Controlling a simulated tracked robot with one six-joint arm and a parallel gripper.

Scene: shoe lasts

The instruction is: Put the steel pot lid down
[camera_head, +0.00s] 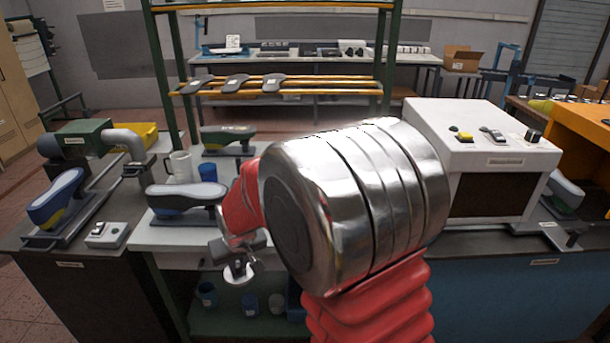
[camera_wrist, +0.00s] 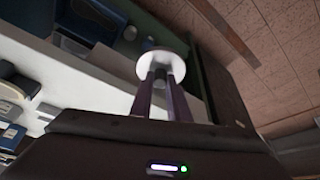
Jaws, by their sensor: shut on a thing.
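The steel pot lid (camera_head: 238,278) shows as a small, pale, shiny disc at the end of my arm. In the wrist view the lid (camera_wrist: 163,57) is a round white disc just beyond my fingertips. My gripper (camera_head: 237,261) is shut on the lid, seemingly at its knob, and holds it in front of the white bench top's front edge. The two dark fingers of my gripper (camera_wrist: 161,84) run up to the lid in the wrist view. The lid's far side is hidden.
The white bench top (camera_head: 170,236) carries a shoe last on a stand (camera_head: 186,196), a white mug (camera_head: 181,167) and a blue cup (camera_head: 207,172). A lower green shelf (camera_head: 225,322) holds several cups. A white machine (camera_head: 485,150) stands right. The bench's front-left strip looks clear.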

